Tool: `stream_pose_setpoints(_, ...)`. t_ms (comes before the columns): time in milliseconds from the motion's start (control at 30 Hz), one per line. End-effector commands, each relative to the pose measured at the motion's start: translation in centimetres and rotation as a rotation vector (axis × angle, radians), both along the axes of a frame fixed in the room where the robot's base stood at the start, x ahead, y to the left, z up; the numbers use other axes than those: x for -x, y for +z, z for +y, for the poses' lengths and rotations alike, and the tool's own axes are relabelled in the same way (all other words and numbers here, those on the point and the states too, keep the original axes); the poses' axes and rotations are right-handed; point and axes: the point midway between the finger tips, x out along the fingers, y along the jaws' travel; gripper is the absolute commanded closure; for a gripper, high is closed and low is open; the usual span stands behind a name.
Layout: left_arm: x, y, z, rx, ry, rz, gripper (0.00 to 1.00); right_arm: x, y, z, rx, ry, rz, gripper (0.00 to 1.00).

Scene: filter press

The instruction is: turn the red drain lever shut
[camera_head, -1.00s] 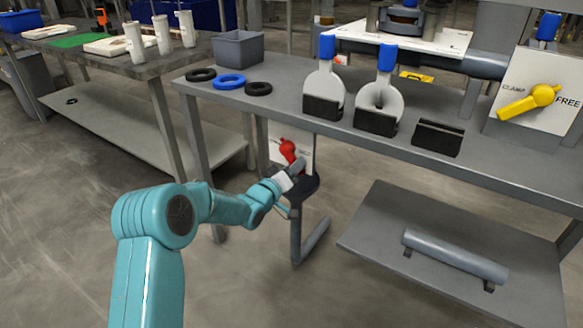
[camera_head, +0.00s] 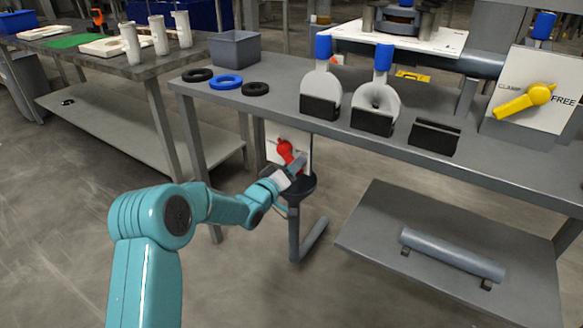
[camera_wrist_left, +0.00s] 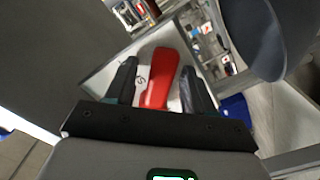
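The red drain lever (camera_head: 286,152) sits on a pale plate (camera_head: 272,140) under the near edge of the bench, above a dark funnel (camera_head: 304,186). My left gripper (camera_head: 297,165) is at the lever, just above the funnel. In the left wrist view the red lever (camera_wrist_left: 162,78) lies between the two dark fingers of my left gripper (camera_wrist_left: 159,68). Part of a letter shows on the plate beside the lever. My right gripper is not in view.
The grey bench (camera_head: 440,170) stands above and behind the lever. Its leg (camera_head: 196,150) is left of my gripper. A pipe (camera_head: 294,235) stands below the funnel. A low shelf (camera_head: 380,220) is at right. The yellow clamp lever (camera_head: 525,100) points towards lower left.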

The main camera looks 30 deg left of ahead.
Motion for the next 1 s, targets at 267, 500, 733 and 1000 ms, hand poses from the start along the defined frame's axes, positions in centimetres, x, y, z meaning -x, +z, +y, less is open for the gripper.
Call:
stream_pose_setpoints(267, 2.5, 0.2, 0.3, 0.0, 0.002, 0.002, 0.47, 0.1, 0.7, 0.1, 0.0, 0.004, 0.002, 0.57)
stream_pose_setpoints(500, 8.8, 0.3, 0.8, 0.001, 0.003, 0.003, 0.47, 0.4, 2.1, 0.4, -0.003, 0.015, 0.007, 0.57)
stream_pose_setpoints(733, 14.0, 0.2, 1.2, 0.002, 0.002, 0.002, 0.47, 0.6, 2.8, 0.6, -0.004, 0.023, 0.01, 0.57)
stream_pose_setpoints(1000, 16.3, 0.0, 1.3, 0.0, 0.0, 0.0, 0.47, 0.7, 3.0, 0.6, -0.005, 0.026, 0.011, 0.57)
